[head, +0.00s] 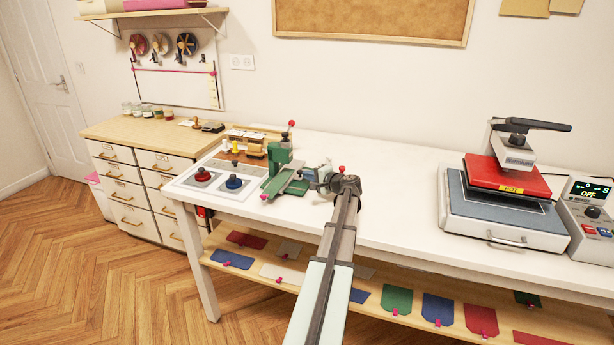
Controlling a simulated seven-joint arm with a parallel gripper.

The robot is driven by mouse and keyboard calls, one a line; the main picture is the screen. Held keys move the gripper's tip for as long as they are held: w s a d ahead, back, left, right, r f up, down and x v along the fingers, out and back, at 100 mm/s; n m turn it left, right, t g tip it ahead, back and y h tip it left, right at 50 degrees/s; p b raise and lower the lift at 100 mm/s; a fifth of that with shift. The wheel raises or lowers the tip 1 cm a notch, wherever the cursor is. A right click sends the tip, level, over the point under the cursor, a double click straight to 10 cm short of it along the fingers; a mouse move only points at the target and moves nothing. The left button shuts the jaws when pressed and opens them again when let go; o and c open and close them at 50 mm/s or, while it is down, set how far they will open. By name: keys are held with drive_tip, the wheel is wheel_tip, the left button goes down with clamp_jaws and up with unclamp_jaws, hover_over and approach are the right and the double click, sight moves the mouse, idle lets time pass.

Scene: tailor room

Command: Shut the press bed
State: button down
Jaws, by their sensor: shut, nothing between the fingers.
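The heat press stands on the right of the white table. Its bed (505,217) is a flat grey-blue pad in a pale frame, with a metal handle (507,239) on the front. The bed sticks out toward the table's front edge, well forward of the red upper plate (507,176). The plate sits above the rear part of the bed, under a black lever (532,125). My gripper (314,179) is shut and empty over the middle-left of the table, far left of the bed. Its fingertips are small and partly lost against the green hand press.
A green hand press (283,170) stands close left of my gripper. A panel with red and blue knobs (218,179) lies further left. A control box (587,218) reading OFF stands right of the heat press. The table (400,189) is clear between my gripper and the bed.

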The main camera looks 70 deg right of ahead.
drive_tip(key=v, duration=1.2)
drive_tip(key=shift+s+a, duration=0.1)
drive_tip(key=shift+s, duration=0.15)
